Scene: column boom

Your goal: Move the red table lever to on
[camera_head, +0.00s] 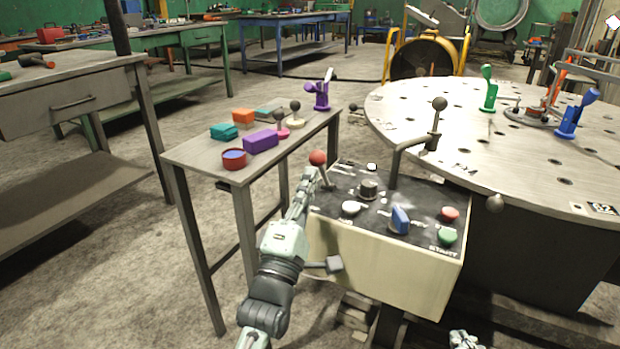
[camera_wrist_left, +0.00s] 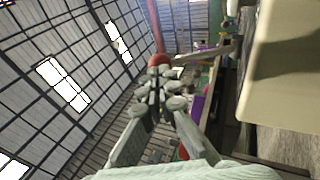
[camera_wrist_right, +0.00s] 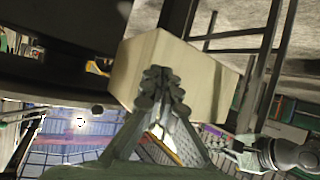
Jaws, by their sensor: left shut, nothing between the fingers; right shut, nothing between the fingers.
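A lever with a red ball knob (camera_head: 318,157) stands at the back left corner of the control box's dark top panel (camera_head: 335,205). Its stem leans a little. My left gripper (camera_head: 311,177) is shut and empty, with its fingertips close beside this lever, just below the knob. The red knob (camera_wrist_left: 159,60) also shows just beyond the left fingertips (camera_wrist_left: 160,80) in the left wrist view; I cannot tell whether they touch. My right gripper (camera_head: 464,341) is low at the bottom edge. In the right wrist view its fingers (camera_wrist_right: 160,82) are shut and empty, before the beige box side (camera_wrist_right: 150,55).
The panel also carries a blue knob (camera_head: 400,219), a red button (camera_head: 450,213), a green button (camera_head: 447,237) and a tall black-ball crank (camera_head: 439,104). A narrow side table (camera_head: 190,153) with small parts stands left. A round perforated table (camera_head: 535,150) stands behind right.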

